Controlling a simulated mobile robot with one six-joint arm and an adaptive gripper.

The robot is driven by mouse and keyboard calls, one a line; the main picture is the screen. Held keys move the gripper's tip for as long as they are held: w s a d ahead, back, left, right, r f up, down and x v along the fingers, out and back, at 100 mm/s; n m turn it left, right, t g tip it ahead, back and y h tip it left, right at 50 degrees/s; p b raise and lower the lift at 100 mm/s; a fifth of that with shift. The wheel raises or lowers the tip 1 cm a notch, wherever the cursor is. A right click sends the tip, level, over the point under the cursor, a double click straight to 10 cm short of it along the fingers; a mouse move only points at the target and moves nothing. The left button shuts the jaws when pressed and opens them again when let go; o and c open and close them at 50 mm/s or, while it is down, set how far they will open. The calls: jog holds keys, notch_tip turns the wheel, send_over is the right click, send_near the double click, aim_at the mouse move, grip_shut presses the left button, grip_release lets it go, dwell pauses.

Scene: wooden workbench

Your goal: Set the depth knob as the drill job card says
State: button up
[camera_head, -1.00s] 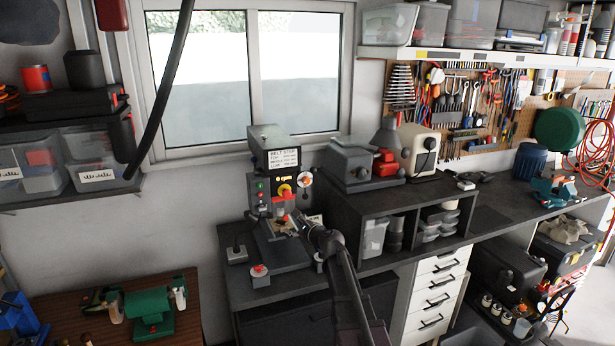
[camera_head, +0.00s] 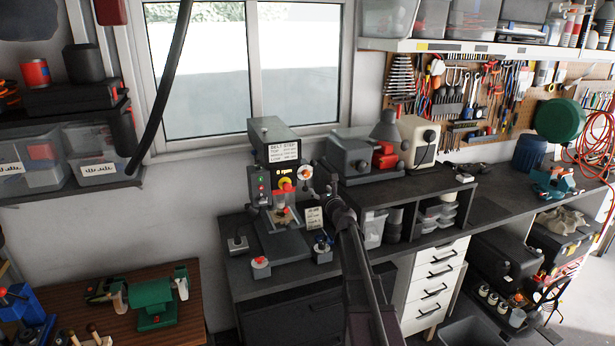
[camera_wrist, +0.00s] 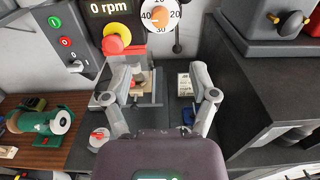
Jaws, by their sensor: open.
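The drill press (camera_head: 272,135) stands on the dark bench below the window. A round white dial with an orange centre, which looks like the depth knob (camera_head: 305,172), is on its front right. In the wrist view the dial (camera_wrist: 158,15) shows 40 at left, 20 at right and 30 at the bottom; its setting is unclear. A small white card, likely the job card (camera_head: 314,217), stands right of the drill base. It also shows in the wrist view (camera_wrist: 184,84), its print too small to read. My gripper (camera_wrist: 162,76) is open and empty, below the dial.
A red button on a yellow collar (camera_wrist: 113,38) is left of the dial, below a display reading 0 rpm (camera_wrist: 110,8). A dark shelf unit (camera_head: 405,200) stands at right.

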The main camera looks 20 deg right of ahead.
aim_at(307, 174)
jog(key=w, duration=1.3)
jog(key=shift+w, duration=0.2)
grip_shut()
